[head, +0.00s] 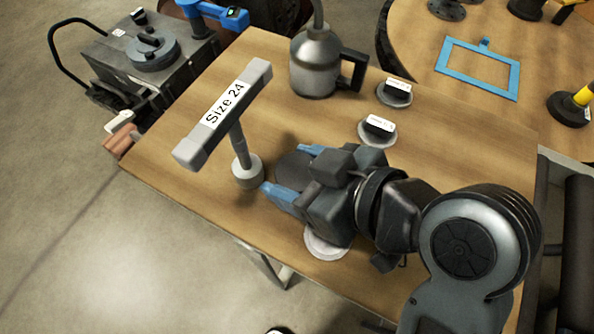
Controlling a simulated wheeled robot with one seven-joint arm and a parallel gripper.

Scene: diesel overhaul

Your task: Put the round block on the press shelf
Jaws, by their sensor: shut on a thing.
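My gripper (282,168) is low over the wooden table, its two blue fingertips apart. It is shut on a dark grey disc, which looks like the round block (294,169); the gripper body hides part of it. I cannot tell whether the block touches the tabletop. A grey T-handled tool labelled "Size 24" (238,130) stands just left of the block, its round foot close to the nearer fingertip. I cannot make out a press shelf in this view.
The wooden table (170,160) has pale labelled discs (378,138) and a grey can (315,68) behind my gripper. Another pale disc (327,247) lies partly under my gripper. A grey machine (140,70) stands at upper left. A round table (420,50) holds a blue frame (480,76).

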